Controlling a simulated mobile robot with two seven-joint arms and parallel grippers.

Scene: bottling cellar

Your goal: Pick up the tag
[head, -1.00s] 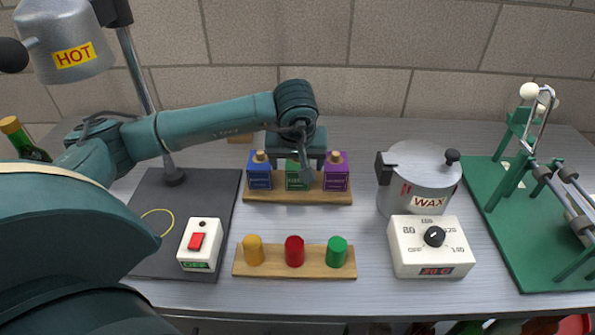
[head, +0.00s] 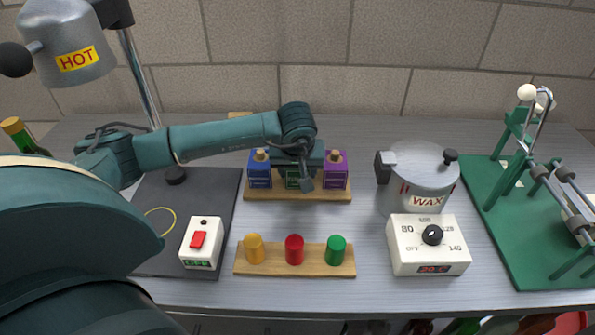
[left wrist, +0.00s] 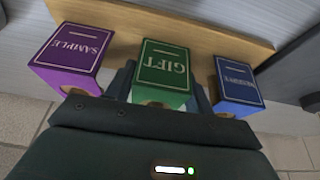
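I can make out no loose tag for certain. Three labelled blocks with wooden tops stand on a wooden rack (head: 257,194): blue (head: 259,172), green (head: 292,181) and purple (head: 335,172). In the left wrist view the green block (left wrist: 165,70) reads GIFT and the purple block (left wrist: 72,55) reads SAMPLE; the blue block's (left wrist: 237,82) label is unclear. My left gripper (head: 298,168) is over the green block, partly hiding it. Its fingers (left wrist: 160,88) show on either side of that block, apart, with no clear grip. My right gripper is out of view.
A tan flat piece (head: 240,114) lies behind my left arm. In front is a peg board (head: 275,270) with yellow, red and green pegs. A wax pot (head: 420,175) and dial box (head: 428,245) stand right, beside a green frame (head: 510,230). A switch box (head: 202,243) is left.

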